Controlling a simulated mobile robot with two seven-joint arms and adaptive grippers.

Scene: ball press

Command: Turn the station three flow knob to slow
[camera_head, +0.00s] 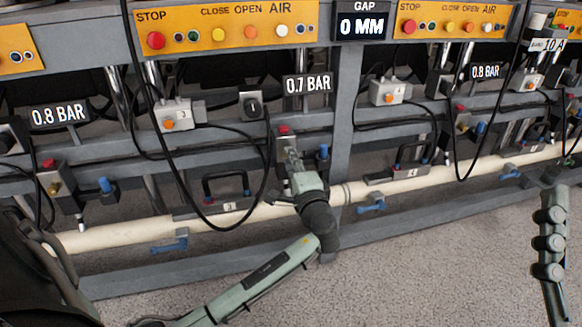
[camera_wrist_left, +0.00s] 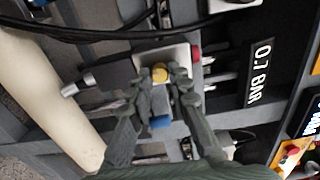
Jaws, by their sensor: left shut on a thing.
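My left gripper (camera_head: 292,158) reaches up to the valve block under the 0.7 BAR display, above the handle plate marked 3. In the left wrist view its fingertips (camera_wrist_left: 161,76) are shut on a small round yellow knob (camera_wrist_left: 160,73), one finger on each side. The head view hides this knob behind the gripper. A red button (camera_head: 284,130) is on top of the block, and a blue knob (camera_head: 323,152) is to its right. The knob's setting marks cannot be read.
A black hose (camera_head: 262,180) loops down left of my left gripper. The 0.7 BAR display (camera_head: 308,84) is above it, and a cream pipe (camera_head: 125,232) runs below. A grey post (camera_head: 341,130) stands to the right. The floor in front is clear.

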